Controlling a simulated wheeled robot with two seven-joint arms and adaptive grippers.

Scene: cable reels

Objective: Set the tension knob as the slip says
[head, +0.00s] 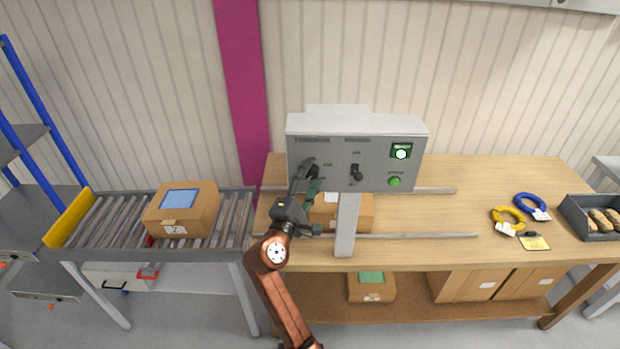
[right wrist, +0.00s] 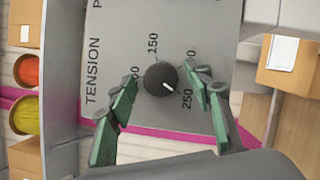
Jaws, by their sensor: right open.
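The black tension knob (right wrist: 160,79) sits on the grey panel beside the printed word TENSION in the right wrist view. Its white mark points down and right, towards the printed 250. My right gripper (head: 311,174) is open at the left part of the grey control box (head: 375,124). Its green fingers, seen in the right wrist view (right wrist: 161,84), stand on either side of the knob with gaps. They cover parts of some scale numbers. A yellow slip (head: 535,242) lies on the right of the bench; its writing is too small to read. My left gripper is out of view.
The box also has a black switch (head: 355,172), a green button (head: 394,181) and a lit display (head: 401,152). Yellow (head: 508,219) and blue (head: 529,205) cable coils lie near the slip. A carton (head: 183,212) sits on the roller conveyor (head: 236,217) at left.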

